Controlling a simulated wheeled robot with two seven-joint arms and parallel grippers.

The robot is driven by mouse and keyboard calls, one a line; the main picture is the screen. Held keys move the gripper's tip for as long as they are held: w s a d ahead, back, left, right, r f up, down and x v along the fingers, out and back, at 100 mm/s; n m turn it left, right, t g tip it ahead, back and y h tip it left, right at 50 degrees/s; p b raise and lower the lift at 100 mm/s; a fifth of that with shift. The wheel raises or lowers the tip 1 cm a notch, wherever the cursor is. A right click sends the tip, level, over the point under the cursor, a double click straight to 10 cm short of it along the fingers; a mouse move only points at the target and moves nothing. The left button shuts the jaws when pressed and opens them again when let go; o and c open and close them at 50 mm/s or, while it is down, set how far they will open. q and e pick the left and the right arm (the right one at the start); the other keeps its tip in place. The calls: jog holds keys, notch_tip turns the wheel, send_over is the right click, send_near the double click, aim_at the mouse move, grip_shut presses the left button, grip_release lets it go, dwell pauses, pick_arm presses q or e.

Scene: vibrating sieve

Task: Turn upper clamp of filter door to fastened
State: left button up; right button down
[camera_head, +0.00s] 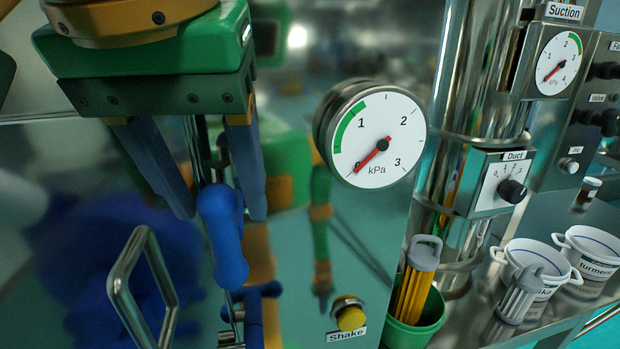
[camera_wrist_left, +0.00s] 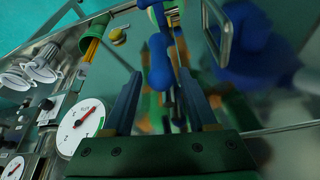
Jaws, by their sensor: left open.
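The upper clamp (camera_head: 224,245) of the filter door has a blue rounded handle. It points roughly along the vertical metal rod, slightly tilted, in the head view. My left gripper (camera_head: 220,215) is above it with its two blue fingers open. The fingertips lie on either side of the handle's upper end in the picture; I cannot tell whether they touch it. In the left wrist view, the clamp handle (camera_wrist_left: 161,66) shows between and beyond the fingertips (camera_wrist_left: 159,76). Another blue clamp part (camera_head: 254,300) is lower down on the rod. My right gripper is not in view.
A metal door handle (camera_head: 140,285) stands out left of the clamp. A pressure gauge (camera_head: 385,140) and a yellow Shake button (camera_head: 350,316) are to the right. A green cup (camera_head: 415,322) and white pots (camera_head: 538,262) stand farther right. The shiny panel mirrors my arm.

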aim_at(229, 240)
pick_arm(q)
jog(key=shift+s+f, duration=0.2)
jog(key=shift+f, duration=0.3)
jog(key=shift+s+f, duration=0.15)
jog(key=shift+f, duration=0.3)
jog(key=x, duration=0.4)
jog(key=shift+w+a+r, duration=0.1)
jog(key=shift+w+r, duration=0.1)
jog(key=shift+w, duration=0.15)
jog(key=shift+w+f, duration=0.3)
jog(key=shift+w, duration=0.05)
jog(key=shift+s+r, duration=0.1)
jog(key=shift+s, duration=0.35)
grip_shut()
